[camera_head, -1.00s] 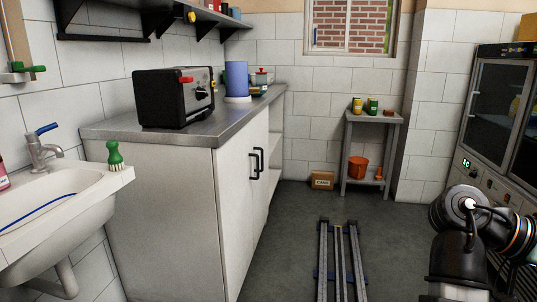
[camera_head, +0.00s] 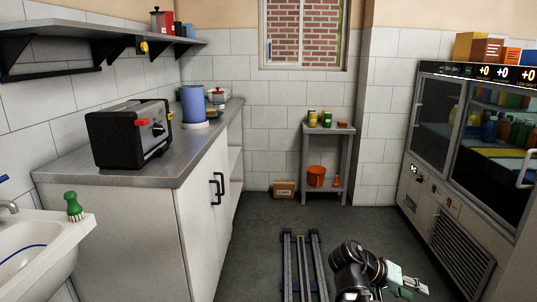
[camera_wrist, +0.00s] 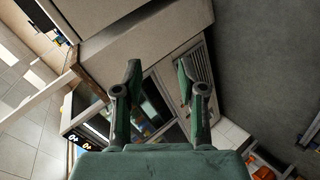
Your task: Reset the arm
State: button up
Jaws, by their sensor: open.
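My gripper (camera_head: 415,289) shows at the lower right of the head view, at the end of my dark arm, and points right. In the wrist view my gripper (camera_wrist: 160,85) has its two green fingers spread well apart with nothing between them. Beyond the fingers, the fridge (camera_wrist: 163,98) appears tilted and at a distance. In the head view my arm is low, in front of the glass-door fridge (camera_head: 487,135) and apart from it.
A rail track (camera_head: 305,265) runs along the floor. A counter (camera_head: 130,165) with a black toaster (camera_head: 125,140) and a sink (camera_head: 35,245) line the left. A small table (camera_head: 328,130) stands at the back, beside a cardboard box (camera_head: 286,189).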

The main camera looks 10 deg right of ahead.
jog(key=s+a+f+n+y+p, duration=0.1)
jog(key=a+f+n+y+p, duration=0.2)
jog(key=a+f+p, duration=0.55)
jog(key=s+a+f+n+y+p, duration=0.1)
jog(key=a+f+n+y+p, duration=0.3)
jog(key=f, duration=0.7)
jog(key=s+a+f+g+y+p, duration=0.2)
jog(key=s+a+f+p, duration=0.2)
jog(key=s+a, duration=0.4)
jog(key=s+a+f+g+y+p, duration=0.2)
jog(key=s+a+f+p, duration=0.3)
jog(key=s, duration=0.9)
jog(key=a+p, duration=0.1)
jog(key=a, duration=0.2)
jog(key=shift+f+m+y+p, duration=0.2)
jog(key=shift+m+y+p, duration=0.1)
